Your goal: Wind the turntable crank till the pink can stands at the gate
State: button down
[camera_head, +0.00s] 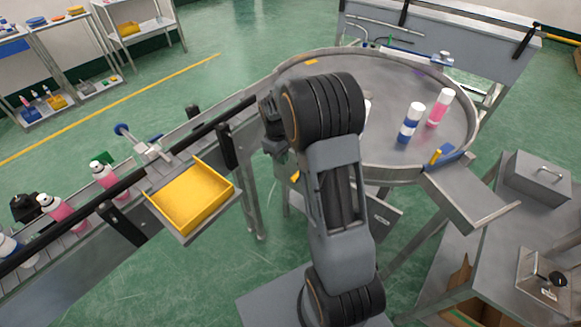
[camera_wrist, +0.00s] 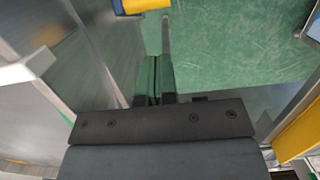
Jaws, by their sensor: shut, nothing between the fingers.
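The pink can (camera_head: 438,108) with a white cap stands upright on the round grey turntable (camera_head: 380,68), near its right edge. A blue and white can (camera_head: 410,122) stands just left of it. A blue piece with a yellow handle (camera_head: 437,157), seemingly the gate, sits at the rim in front of the cans, by the chute; the pink can is apart from it. My gripper (camera_wrist: 158,62) is shut and empty beside the turntable's left side. A small yellow part (camera_head: 295,177) shows beside my arm; I cannot tell if it is the crank. My arm hides part of the turntable.
A conveyor (camera_head: 85,232) with several pink cans runs at the left. A yellow tray (camera_head: 192,197) stands between it and my arm. A metal chute (camera_head: 470,197) leads off the turntable's front right. A bench with a grey box (camera_head: 538,180) is at the right.

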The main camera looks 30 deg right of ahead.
aim_at(296, 178)
jog(key=shift+s+d+f+p, duration=0.25)
jog(key=shift+s+d+f, duration=0.1)
jog(key=shift+s+f, duration=0.4)
jog(key=shift+s+d+f+p, duration=0.2)
jog(key=shift+s+d+f, duration=0.15)
jog(key=shift+s+f, duration=0.4)
jog(key=shift+s+r, duration=0.1)
